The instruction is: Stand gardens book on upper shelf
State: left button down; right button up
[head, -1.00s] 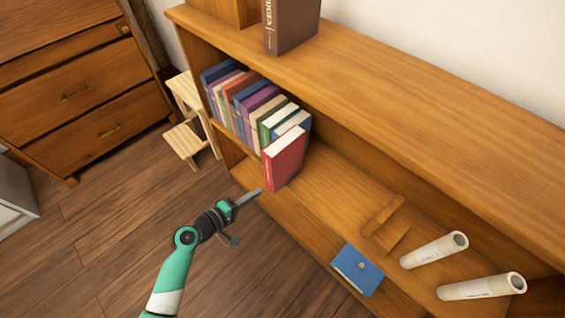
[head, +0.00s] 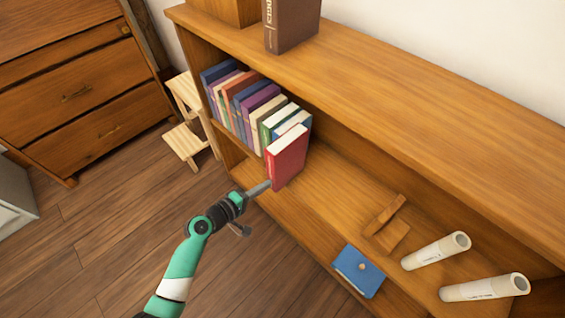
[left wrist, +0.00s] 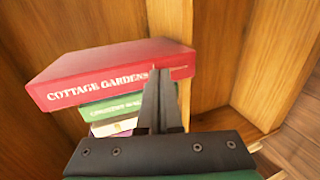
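The red book (head: 287,157) stands at the right end of a row of books on the bookcase's inner shelf (head: 330,190). Its spine reads COTTAGE GARDENS in the left wrist view (left wrist: 110,75). My left gripper (head: 264,187) reaches in from the front, its fingertips against the lower part of the spine side of the red book. In the left wrist view the two fingers (left wrist: 160,98) lie close together in front of the spine, with nothing visible between them. My right gripper is in neither view.
Several books (head: 243,102) stand left of the red one. A dark brown book (head: 291,25) stands on the bookcase top (head: 400,80). A blue notebook (head: 358,270), a wooden stand (head: 388,226) and two paper rolls (head: 436,250) occupy the shelf's right part. The shelf between is clear.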

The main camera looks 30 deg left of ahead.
aim_at(273, 179)
pick_arm(q)
jog(key=shift+w+d+b, duration=0.2)
jog(key=shift+w+b, duration=0.05)
jog(key=shift+w, duration=0.7)
jog(key=shift+w+d+b, duration=0.2)
jog(key=shift+w+b, duration=0.05)
jog(key=shift+w, duration=0.65)
jog(key=shift+r+b+x, duration=0.15)
jog(key=shift+b+x, duration=0.15)
jog(key=shift+x, duration=0.45)
jog(key=shift+r+b+x, duration=0.2)
jog(key=shift+b+x, duration=0.1)
jog(key=shift+x, duration=0.45)
jog(key=shift+r, duration=0.15)
jog(key=s, duration=0.1)
jog(key=s+p, duration=0.1)
jog(key=shift+s+a, duration=0.25)
jog(key=shift+s+a+p, duration=0.25)
jog(key=shift+s+p, duration=0.15)
jog(key=shift+s, duration=0.9)
jog(key=shift+s+a+p, duration=0.25)
jog(key=shift+s+p, duration=0.15)
jog(key=shift+s, duration=0.9)
